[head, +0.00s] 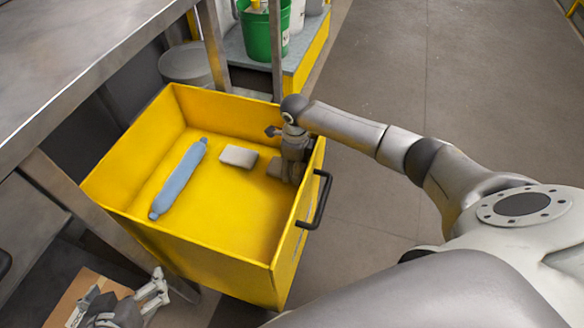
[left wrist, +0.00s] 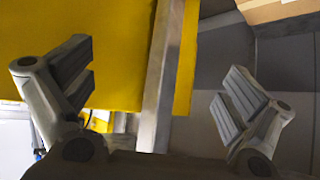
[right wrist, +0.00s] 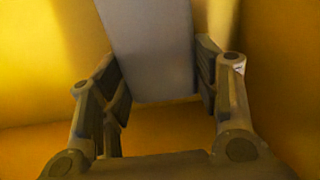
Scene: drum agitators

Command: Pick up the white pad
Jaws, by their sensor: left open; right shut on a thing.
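A white pad (head: 238,156) lies flat on the floor of the yellow bin (head: 232,204), near its middle. My right gripper (head: 287,172) reaches down inside the bin by its right wall. In the right wrist view the held pad (right wrist: 150,45) looks like a grey-white slab between both fingers. My left gripper (head: 122,292) is open and empty, low outside the bin at the lower left; its spread fingers also show in the left wrist view (left wrist: 158,82).
A blue roll (head: 179,180) lies at the left in the bin. The bin has a black handle (head: 316,202) on its right side. A metal table (head: 70,60) overhangs at the left. A green bucket (head: 264,35) stands behind. Open floor (head: 400,90) lies at the right.

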